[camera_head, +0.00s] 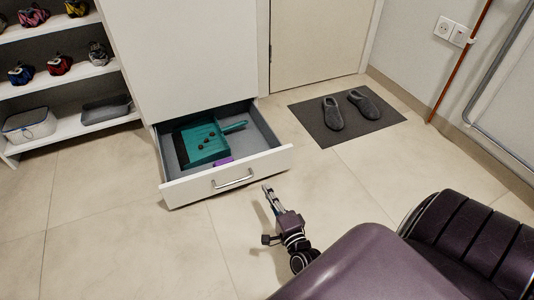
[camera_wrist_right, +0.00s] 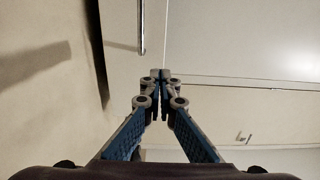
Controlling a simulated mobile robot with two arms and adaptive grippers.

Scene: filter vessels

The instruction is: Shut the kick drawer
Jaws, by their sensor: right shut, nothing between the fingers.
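The kick drawer (camera_head: 264,169) stands pulled out at the foot of the white cabinet (camera_head: 185,50) in the head view. Its white front has a metal bar handle (camera_head: 233,179). Inside lie a teal dustpan (camera_head: 203,143) with small dark lumps on it and a small purple item (camera_head: 223,162). My right gripper (camera_head: 267,188) is low in front of the drawer front, right of the handle, its fingers closed and empty. In the right wrist view the fingertips (camera_wrist_right: 160,75) meet before a pale panel, with a metal bar (camera_wrist_right: 142,30) above. Contact with the front cannot be told. My left gripper is not in view.
A shelf unit (camera_head: 62,73) with shoes and bins stands at the left. A dark mat (camera_head: 340,137) with grey slippers (camera_head: 350,108) lies by the door (camera_head: 318,40). Tiled floor (camera_head: 110,220) in front of the drawer is clear.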

